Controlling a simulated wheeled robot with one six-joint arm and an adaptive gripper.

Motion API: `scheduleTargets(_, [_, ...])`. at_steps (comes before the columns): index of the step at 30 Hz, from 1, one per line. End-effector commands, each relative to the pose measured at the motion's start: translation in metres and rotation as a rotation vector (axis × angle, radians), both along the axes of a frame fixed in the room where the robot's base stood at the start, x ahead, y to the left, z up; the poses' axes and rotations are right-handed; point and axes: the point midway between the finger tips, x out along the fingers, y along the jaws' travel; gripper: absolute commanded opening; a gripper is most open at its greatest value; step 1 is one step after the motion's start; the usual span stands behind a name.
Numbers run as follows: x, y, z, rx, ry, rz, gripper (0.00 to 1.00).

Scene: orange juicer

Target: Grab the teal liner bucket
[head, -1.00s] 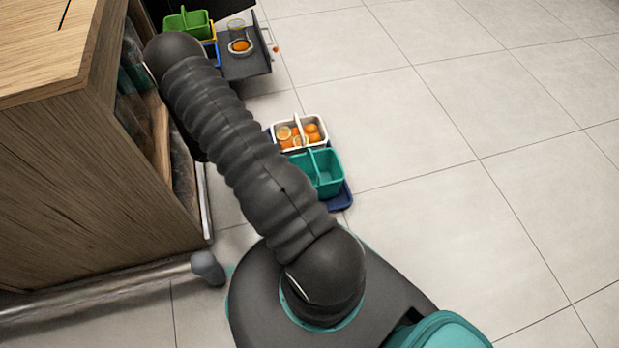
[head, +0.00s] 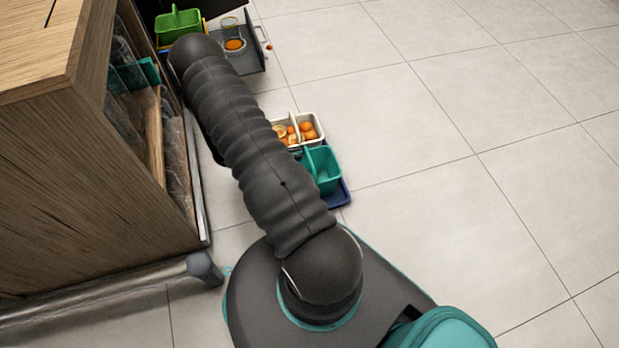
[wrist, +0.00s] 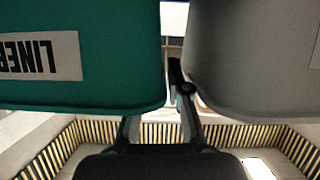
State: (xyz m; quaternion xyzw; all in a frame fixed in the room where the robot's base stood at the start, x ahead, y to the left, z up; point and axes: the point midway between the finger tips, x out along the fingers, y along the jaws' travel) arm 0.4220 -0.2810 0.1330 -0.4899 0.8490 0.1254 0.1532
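The teal liner bucket (wrist: 110,85) fills the upper left of the wrist view. Its pale label reads LINER upside down. My gripper (wrist: 158,122) is open, with its two fingers apart. The right finger reaches up into the narrow gap beside the teal bucket. The left finger runs up behind the bucket's lower edge, and its tip is hidden. I cannot tell whether either finger touches the bucket. In the head view my arm hides the gripper. A teal piece (head: 150,71) shows inside the wooden cabinet, but I cannot tell whether it is the same bucket.
A grey bucket (wrist: 250,60) stands close on the right of the gap. In the head view, the wooden cabinet (head: 90,190) is left of my arm. A teal caddy (head: 324,165) and a white caddy with oranges (head: 307,122) sit on the floor. Floor on the right is clear.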

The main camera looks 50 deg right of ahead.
Motion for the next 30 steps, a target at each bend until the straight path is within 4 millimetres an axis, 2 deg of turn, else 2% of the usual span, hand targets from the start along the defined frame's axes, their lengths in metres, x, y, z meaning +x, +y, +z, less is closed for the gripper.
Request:
scheduleTargets(3, [0.0,0.0,0.0,0.0,0.0,0.0,0.16])
scheduleTargets(5, [0.0,0.0,0.0,0.0,0.0,0.0,0.03])
scheduleTargets(6, [0.0,0.0,0.0,0.0,0.0,0.0,0.0])
scheduleTargets(20, [0.001,0.0,0.005,-0.001,-0.001,0.001,0.0])
scheduleTargets(23, [0.001,0.0,0.016,-0.002,-0.003,0.0,0.0])
scheduleTargets(30, [0.001,0.0,0.062,-0.003,-0.003,0.0,0.0])
